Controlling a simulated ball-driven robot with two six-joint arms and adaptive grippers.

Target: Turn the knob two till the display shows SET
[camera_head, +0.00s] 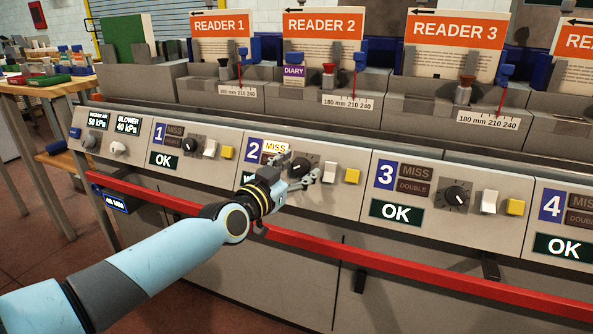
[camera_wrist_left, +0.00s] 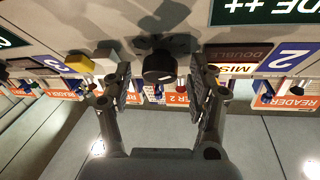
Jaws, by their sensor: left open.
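Knob two (camera_head: 301,165) is a black round knob on panel 2, partly behind my left gripper (camera_head: 298,172) in the head view. In the left wrist view the knob (camera_wrist_left: 159,68) lies between the two fingers of my left gripper (camera_wrist_left: 160,88), with a gap on each side. The gripper is open and empty. Panel 2's display (camera_wrist_left: 262,10) is cut off in the wrist view, where "DE ++" reads in pale letters. In the head view the gripper mostly hides it. My right gripper is in neither view.
Panel 2's MISS lamp (camera_head: 275,147) is lit. A white switch (camera_head: 329,171) and a yellow button (camera_head: 351,176) sit right of knob two. Panels 1 and 3 show OK (camera_head: 396,211). A red rail (camera_head: 400,275) runs below the panels, under my left arm.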

